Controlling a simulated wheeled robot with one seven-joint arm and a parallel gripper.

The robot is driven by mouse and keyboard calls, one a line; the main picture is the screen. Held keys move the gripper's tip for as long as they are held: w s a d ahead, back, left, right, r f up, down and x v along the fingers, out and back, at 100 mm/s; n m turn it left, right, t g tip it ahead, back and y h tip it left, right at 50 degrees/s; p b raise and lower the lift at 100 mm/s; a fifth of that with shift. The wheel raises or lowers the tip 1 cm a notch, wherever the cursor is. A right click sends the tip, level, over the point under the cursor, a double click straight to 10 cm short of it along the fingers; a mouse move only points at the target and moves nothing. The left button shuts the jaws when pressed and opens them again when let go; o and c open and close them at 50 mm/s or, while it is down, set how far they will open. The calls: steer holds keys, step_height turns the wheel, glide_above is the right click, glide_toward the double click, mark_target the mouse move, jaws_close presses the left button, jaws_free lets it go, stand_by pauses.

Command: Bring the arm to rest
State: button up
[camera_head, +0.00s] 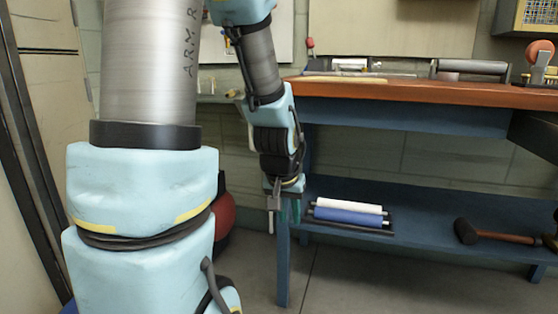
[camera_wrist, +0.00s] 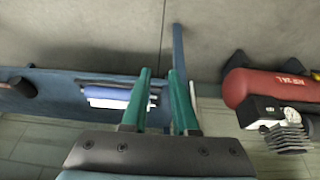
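My arm reaches from the upper middle of the head view, and my gripper (camera_head: 283,213) hangs pointing down beside the left front leg of the workbench (camera_head: 420,93). In the wrist view my gripper (camera_wrist: 161,75) shows two green fingers standing apart with nothing between them. It is open and empty. I cannot tell whether it touches the bench leg.
The bench's lower shelf (camera_head: 420,220) holds a rack with a blue roll (camera_head: 348,216) and a white roll (camera_head: 348,205), plus a mallet (camera_head: 495,234). Floor (camera_head: 370,280) before the bench is clear.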

steer(key=s+a+n+g+y, duration=0.1)
steer(key=s+a+n+g, duration=0.15)
steer(key=s+a, duration=0.55)
step_height(320, 180, up, 34)
steer(key=w+a+p, duration=0.1)
steer(key=p, duration=3.3)
steer(key=shift+w+a+r, duration=0.2)
steer(key=shift+w+a, duration=0.1)
steer(key=shift+w, duration=0.1)
